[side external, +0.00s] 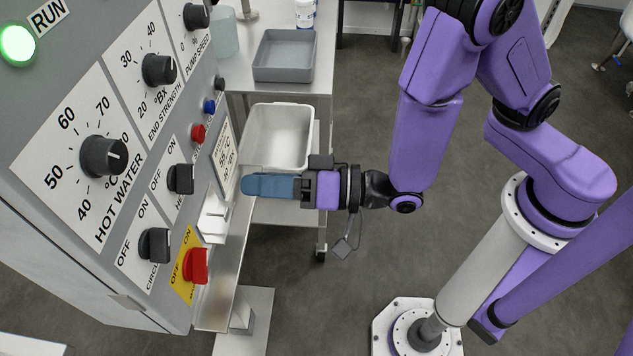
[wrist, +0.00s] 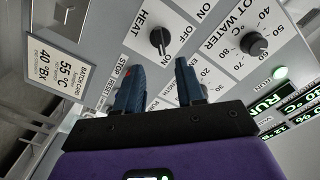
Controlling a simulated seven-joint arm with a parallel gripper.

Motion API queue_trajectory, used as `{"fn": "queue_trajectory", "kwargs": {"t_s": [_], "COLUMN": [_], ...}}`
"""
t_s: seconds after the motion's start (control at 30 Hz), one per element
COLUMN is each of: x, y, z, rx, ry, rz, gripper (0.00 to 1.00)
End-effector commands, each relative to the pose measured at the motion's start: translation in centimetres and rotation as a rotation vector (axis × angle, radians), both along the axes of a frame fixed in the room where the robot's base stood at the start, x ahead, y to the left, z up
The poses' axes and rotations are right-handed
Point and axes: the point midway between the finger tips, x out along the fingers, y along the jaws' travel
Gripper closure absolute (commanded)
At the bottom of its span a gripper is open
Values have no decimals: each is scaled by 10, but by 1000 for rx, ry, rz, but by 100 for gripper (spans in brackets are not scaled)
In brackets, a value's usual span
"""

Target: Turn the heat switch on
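The heat switch is a black rotary knob (side external: 180,178) on the sloping grey panel, with OFF and ON printed beside it. In the wrist view the heat knob (wrist: 160,40) sits under the word HEAT, just beyond the fingertips. I cannot tell for sure which mark its pointer faces. My gripper (side external: 247,185) is to the right of the knob in the side view, clear of the panel, with its blue fingers pointing at it. In the wrist view my gripper (wrist: 156,64) has its fingers apart and nothing between them.
The hot water dial (side external: 103,156), the circulation switch (side external: 154,245) and a red switch on a yellow plate (side external: 195,266) are nearby. Red (side external: 198,133) and blue (side external: 209,106) buttons sit above.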

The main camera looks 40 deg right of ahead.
Motion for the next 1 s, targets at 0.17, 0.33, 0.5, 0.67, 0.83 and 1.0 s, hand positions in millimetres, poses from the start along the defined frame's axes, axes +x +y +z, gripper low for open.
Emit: {"fn": "queue_trajectory", "kwargs": {"t_s": [0.17,0.33,0.5,0.67,0.83,1.0], "x": [-28,-39,-47,-51,-52,-52], "y": [-26,-39,-47,-51,-53,-52], "z": [-1,0,0,0,0,0], "rx": [-5,0,0,0,0,0], "ry": [0,-1,0,0,0,0], "rz": [6,1,1,2,1,1], "gripper": [62,62,62,62,62,62]}}
